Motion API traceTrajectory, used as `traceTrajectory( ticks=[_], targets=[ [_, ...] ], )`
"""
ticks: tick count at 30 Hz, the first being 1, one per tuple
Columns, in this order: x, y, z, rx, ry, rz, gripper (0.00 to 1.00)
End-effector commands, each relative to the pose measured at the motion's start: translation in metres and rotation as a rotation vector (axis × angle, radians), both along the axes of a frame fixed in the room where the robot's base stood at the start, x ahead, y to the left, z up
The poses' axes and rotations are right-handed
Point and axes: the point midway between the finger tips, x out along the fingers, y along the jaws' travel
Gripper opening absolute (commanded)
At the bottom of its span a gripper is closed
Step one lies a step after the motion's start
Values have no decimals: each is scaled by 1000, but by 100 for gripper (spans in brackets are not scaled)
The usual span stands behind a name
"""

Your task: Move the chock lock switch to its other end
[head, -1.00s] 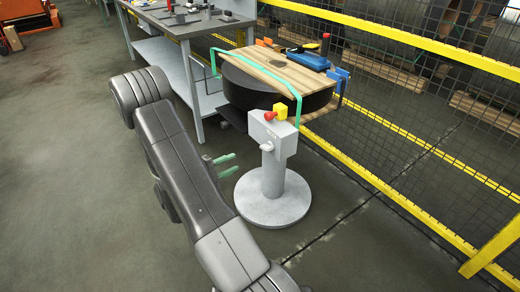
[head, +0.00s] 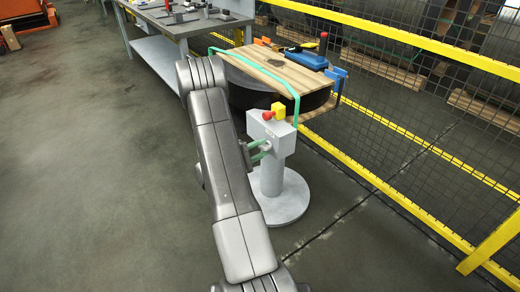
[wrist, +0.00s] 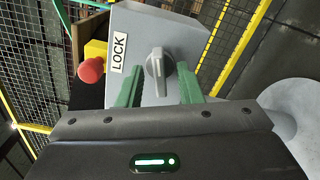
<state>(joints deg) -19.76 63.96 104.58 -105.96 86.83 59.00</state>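The chock lock switch (wrist: 158,66) is a grey knob with a raised bar handle on the face of a grey box (wrist: 190,28). In the wrist view its bar stands nearly upright, and a white "LOCK" label (wrist: 118,54) is to its left. My gripper (wrist: 158,75) is open, with one green finger on each side of the knob. A gap shows on both sides, and nothing is held. In the head view my gripper (head: 259,152) is at the front of the box (head: 270,130), and I cannot make out the knob there.
A red button on a yellow block (head: 278,110) sits on top of the box. The box stands on a round-based pedestal (head: 285,205). Behind it is a wood-topped black drum (head: 270,72). A workbench (head: 170,45) is at the back left, and a yellow-railed mesh fence (head: 400,130) is on the right.

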Motion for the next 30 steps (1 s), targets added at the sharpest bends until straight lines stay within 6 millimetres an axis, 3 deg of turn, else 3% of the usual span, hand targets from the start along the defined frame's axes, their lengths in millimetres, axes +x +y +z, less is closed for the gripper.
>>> traceTrajectory(
  ticks=[8, 13, 30],
  targets=[
    [0, -1, 0, 0, 0, 0, 31],
    [0, -1, 0, 0, 0, 0, 0],
    [0, -1, -2, -81, 113, 0, 0]
  ],
)
